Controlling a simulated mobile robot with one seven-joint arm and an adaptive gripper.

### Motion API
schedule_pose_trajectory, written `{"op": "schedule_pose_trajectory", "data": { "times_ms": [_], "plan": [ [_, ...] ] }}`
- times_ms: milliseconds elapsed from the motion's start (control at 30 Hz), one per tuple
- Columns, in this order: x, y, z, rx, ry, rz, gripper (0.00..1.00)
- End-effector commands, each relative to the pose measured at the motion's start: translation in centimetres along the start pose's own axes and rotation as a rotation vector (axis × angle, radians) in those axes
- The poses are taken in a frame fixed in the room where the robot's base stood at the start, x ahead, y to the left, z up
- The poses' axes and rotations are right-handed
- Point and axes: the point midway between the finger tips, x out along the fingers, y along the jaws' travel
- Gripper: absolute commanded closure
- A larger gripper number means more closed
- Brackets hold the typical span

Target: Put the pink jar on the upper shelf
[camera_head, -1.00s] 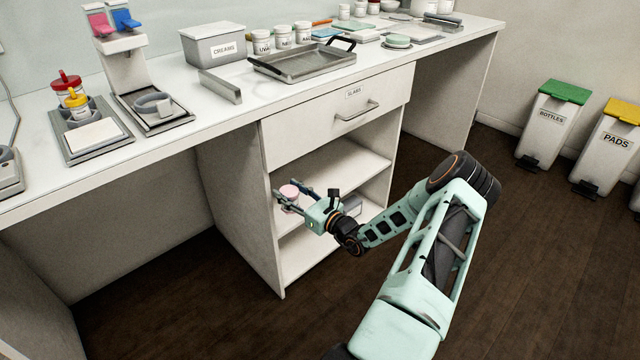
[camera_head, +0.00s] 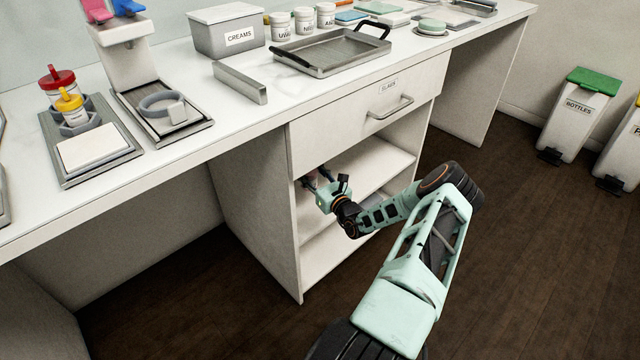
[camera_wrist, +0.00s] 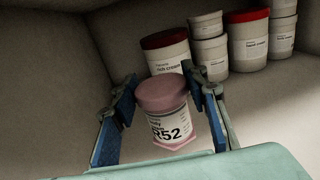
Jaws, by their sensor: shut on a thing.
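The pink jar (camera_wrist: 165,112) has a dusty-pink lid and a white label reading R52. It stands about upright between the two blue fingers of my gripper (camera_wrist: 167,100), which is shut on it. In the head view my gripper (camera_head: 312,178) reaches into the upper opening below the drawer, at its left side. The jar is mostly hidden there by the side panel and the fingers. The upper shelf (camera_head: 382,163) shows as a white board to the right of my gripper. I cannot tell whether the jar touches the shelf.
In the wrist view, several white jars, some with red lids (camera_wrist: 166,38), stand stacked behind the pink jar. A pink patch (camera_wrist: 190,133) shows by its base. The cabinet's left side panel (camera_head: 255,200) is close to my gripper. A drawer (camera_head: 365,115) is shut above.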

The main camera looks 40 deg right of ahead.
Motion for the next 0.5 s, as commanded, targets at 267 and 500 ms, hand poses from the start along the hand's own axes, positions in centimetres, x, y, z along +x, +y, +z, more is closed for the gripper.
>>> {"op": "schedule_pose_trajectory", "data": {
  "times_ms": [267,500],
  "plan": [
    [0.0,0.1,-4.6,0.001,-0.001,0.002,0.84],
    [0.0,0.1,-7.8,0.0,0.0,0.001,0.84]
  ]
}}
